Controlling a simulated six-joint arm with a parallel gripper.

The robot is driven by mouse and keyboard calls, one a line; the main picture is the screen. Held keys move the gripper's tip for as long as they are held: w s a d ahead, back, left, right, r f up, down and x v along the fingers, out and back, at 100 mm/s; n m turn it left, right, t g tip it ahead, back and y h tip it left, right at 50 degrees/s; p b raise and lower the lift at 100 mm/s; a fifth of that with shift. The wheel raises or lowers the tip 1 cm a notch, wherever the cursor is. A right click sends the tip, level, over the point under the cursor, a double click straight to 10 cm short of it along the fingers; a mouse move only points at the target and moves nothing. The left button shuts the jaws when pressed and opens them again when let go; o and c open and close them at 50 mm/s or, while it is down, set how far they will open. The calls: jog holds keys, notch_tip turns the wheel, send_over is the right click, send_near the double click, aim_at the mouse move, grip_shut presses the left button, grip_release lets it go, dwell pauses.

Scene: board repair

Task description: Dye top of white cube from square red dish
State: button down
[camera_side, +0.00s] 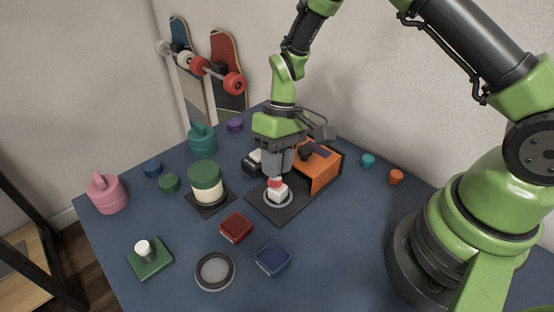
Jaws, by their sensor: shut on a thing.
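The square red dish (236,228) lies on the blue table, left of and in front of the dark base plate of an orange machine. The white cube (278,194) sits on a pale round pad on that plate. A small red piece (275,183) shows right at the cube's top; I cannot tell whether it touches the cube. My gripper (278,176) points down directly above the cube, with its jaws shut on the red piece. The fingertips and most of what they hold are hard to make out.
The orange machine (318,166) stands close behind my gripper. A green-lidded jar (205,180) is to the left. A square blue dish (273,258), a grey round dish (215,271) and a green block with a white knob (150,257) lie in front.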

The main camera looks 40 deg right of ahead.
jog(key=shift+s+d, duration=0.15)
jog(key=shift+s, duration=1.1)
notch_tip(320, 180, up, 8)
jog(key=shift+f, duration=0.4)
dwell(0.3)
